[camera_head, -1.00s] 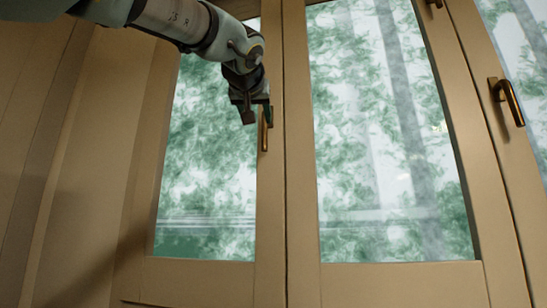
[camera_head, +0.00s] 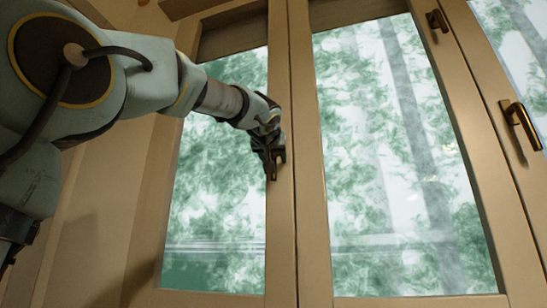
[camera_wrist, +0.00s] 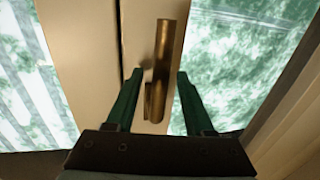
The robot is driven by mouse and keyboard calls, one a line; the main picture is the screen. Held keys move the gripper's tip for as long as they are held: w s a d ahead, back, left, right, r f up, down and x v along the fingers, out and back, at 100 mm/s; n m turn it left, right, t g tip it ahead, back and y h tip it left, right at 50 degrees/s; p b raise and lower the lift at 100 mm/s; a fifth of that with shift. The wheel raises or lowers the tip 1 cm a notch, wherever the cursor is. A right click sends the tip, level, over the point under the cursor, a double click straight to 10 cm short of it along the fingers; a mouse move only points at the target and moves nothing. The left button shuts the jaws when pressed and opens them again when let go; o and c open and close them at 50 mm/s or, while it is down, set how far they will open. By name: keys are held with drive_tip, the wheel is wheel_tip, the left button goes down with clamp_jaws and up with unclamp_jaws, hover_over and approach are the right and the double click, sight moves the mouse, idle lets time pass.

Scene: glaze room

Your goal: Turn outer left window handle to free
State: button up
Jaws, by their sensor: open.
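The outer left window handle (camera_wrist: 165,50) is a brass lever on the beige window frame. In the wrist view it lies between the two green fingers of my gripper (camera_wrist: 160,73), with a visible gap on either side. My gripper is open and not closed on the handle. In the head view my gripper (camera_head: 270,158) is at the left window's right stile and hides most of the handle. Only the handle's lower end (camera_head: 272,176) shows there, pointing down.
A second brass handle (camera_head: 519,122) sits on the frame at the right, and a small brass fitting (camera_head: 437,20) is at the upper right. The wide middle pane (camera_head: 390,160) is unobstructed. A beige wall lies left of the window.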

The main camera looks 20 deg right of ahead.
clamp_jaws()
idle(0.4)
idle(1.0)
